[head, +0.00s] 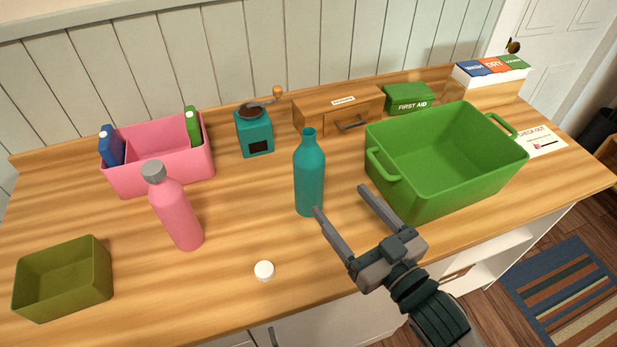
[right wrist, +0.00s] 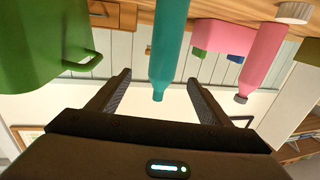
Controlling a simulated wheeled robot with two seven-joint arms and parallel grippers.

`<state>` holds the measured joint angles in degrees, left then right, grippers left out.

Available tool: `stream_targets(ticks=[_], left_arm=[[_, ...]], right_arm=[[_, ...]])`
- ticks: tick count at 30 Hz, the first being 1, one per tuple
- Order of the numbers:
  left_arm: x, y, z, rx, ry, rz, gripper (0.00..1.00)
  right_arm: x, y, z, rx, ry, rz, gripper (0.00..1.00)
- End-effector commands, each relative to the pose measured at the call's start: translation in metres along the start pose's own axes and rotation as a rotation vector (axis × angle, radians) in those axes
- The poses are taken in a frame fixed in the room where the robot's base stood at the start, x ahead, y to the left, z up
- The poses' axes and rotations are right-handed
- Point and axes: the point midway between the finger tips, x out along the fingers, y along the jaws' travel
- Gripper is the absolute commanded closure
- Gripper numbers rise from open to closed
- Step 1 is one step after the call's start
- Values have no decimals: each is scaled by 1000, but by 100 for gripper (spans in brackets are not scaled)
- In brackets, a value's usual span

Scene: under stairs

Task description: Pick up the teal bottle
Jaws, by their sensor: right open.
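The teal bottle (head: 309,180) stands upright and uncapped on the wooden counter, near the middle of the head view. In the right wrist view the teal bottle (right wrist: 168,50) hangs down from the top of the picture, which is upside down, in line with the gap between the fingers. My right gripper (head: 339,199) is open and empty, just in front and to the right of the bottle, with its left fingertip close to the bottle's lower part. Whether that fingertip touches it I cannot tell. The right gripper's fingers also show in the right wrist view (right wrist: 158,84). My left gripper is not in view.
A green bin (head: 450,165) stands close on the right. A pink bottle (head: 177,212) and a white cap (head: 264,270) are to the left. A pink box (head: 160,170), teal grinder (head: 254,135) and small drawer box (head: 330,112) stand behind. An olive box (head: 63,285) is front left.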

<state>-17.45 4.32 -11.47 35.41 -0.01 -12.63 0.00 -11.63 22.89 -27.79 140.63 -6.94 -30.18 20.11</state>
Motion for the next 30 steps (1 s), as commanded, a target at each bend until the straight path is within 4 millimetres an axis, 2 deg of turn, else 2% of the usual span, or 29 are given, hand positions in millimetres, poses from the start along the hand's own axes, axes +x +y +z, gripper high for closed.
stream_targets(ticks=[18,23,30], left_arm=[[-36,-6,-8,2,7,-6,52],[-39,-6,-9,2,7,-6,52],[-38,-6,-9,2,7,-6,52]], right_arm=[[100,-1,-4,0,1,0,28],[112,-1,-2,-1,0,0,28],[114,-1,-1,0,0,0,28]])
